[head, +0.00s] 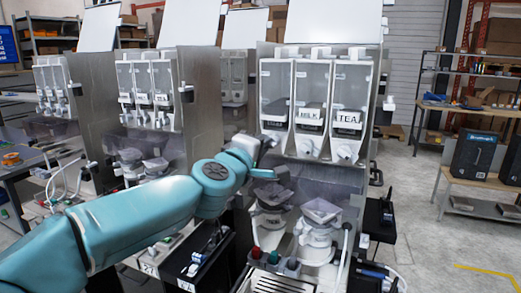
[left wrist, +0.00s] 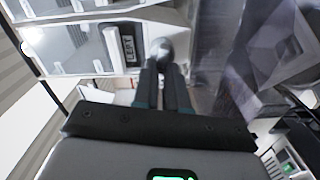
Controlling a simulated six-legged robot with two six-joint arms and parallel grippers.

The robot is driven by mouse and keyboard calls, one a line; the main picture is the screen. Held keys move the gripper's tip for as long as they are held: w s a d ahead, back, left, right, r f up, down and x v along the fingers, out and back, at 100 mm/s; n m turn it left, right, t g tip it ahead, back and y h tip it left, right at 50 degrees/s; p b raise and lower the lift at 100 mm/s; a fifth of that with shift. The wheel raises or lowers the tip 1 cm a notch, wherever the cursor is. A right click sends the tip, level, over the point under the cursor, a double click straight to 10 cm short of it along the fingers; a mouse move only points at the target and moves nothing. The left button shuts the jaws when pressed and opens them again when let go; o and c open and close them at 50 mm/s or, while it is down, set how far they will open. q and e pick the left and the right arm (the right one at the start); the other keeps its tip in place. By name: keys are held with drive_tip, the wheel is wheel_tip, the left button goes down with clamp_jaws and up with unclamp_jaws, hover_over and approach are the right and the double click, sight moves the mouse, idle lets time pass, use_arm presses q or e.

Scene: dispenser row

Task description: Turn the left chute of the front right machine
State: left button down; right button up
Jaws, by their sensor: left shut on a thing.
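The front right machine (head: 374,130) has three clear canisters side by side, with white chutes below them. The middle canister is labelled MILK and the right one TEA; the left canister's label is mostly hidden. My left gripper (head: 268,142) reaches in from the left to the left chute, which is largely hidden behind it. In the left wrist view, the fingers (left wrist: 165,80) are close together on a rounded grey end, the left chute (left wrist: 161,48), just under a labelled canister. The chute's exact turn is hard to tell. My right gripper is not in view.
The middle chute (head: 308,145) and right chute (head: 345,151) hang close to the right of my gripper. Below are mixing bowls (head: 320,212) and a drip tray (head: 272,283). More machines (head: 150,90) stand to the left. Open floor lies to the right, before a bench (head: 480,180).

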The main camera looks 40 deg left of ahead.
use_arm(q)
drive_tip(key=shift+d+f+n+b, duration=0.15)
drive_tip(key=shift+n+b, duration=0.25)
drive_tip(key=shift+n, duration=0.95)
drive_tip(key=shift+a+f+n+b, duration=0.1)
drive_tip(key=shift+f+n+b, duration=0.2)
drive_tip(key=shift+n, duration=1.1)
drive_tip(key=shift+d+f+n+b, duration=0.1)
drive_tip(key=shift+n+b, duration=0.35)
drive_tip(key=shift+n, duration=0.9)
drive_tip(key=shift+r, duration=0.15)
drive_tip(key=c, duration=1.2)
unclamp_jaws()
drive_tip(key=shift+o, duration=0.2)
drive_tip(key=shift+w, duration=0.1)
